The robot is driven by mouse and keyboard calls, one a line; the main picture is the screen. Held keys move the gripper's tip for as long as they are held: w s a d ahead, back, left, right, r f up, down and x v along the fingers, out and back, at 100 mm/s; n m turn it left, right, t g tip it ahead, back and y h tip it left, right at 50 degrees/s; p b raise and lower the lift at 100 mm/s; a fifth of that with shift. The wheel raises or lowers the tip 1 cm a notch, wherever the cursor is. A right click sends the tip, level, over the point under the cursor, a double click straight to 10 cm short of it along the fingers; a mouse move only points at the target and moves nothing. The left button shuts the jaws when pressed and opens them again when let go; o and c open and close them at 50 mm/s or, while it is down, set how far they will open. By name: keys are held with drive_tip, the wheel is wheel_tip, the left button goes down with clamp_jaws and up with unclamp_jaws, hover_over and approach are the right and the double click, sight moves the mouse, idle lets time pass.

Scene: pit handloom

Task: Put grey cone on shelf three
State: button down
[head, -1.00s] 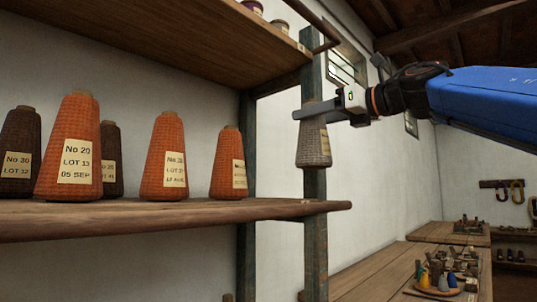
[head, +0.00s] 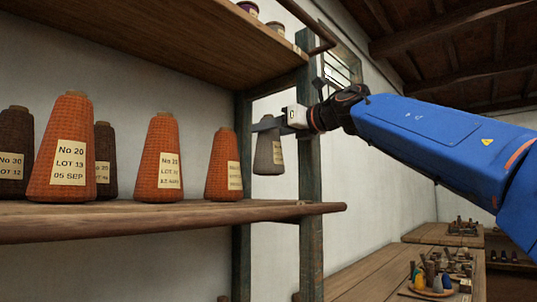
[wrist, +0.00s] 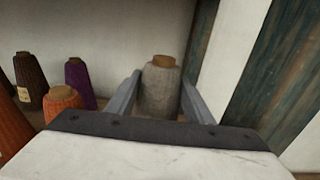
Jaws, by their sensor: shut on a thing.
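The grey cone (head: 268,157) hangs upright in my gripper (head: 268,124), held near its top. It is just right of the rightmost orange cone in the head view, beside the shelf post and above the level of the shelf board (head: 160,217). In the wrist view the grey cone (wrist: 160,88) stands between the two fingers of my gripper (wrist: 160,92), its brown tip showing. A pale label shows on the cone's right side in the head view. I cannot read it. No shelf number is visible.
Orange cones (head: 160,158) and dark brown cones (head: 105,160) stand on the board to the left. A purple cone (wrist: 80,84) shows in the wrist view. A wooden post (head: 310,180) stands at the board's right end, and an upper shelf (head: 190,40) hangs above.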

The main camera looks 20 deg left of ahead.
sight(270, 153)
drive_tip(key=shift+s+d+f, duration=0.1)
drive_tip(key=shift+d+f, duration=0.05)
drive_tip(key=shift+f, duration=2.7)
drive_tip(key=shift+a+f, duration=0.2)
drive_tip(key=shift+f, duration=0.3)
drive_tip(key=c, duration=0.9)
unclamp_jaws()
drive_tip(key=shift+d, duration=0.15)
drive_tip(key=v, duration=1.1)
drive_tip(key=shift+s+d, duration=0.1)
drive_tip(key=shift+d, duration=0.2)
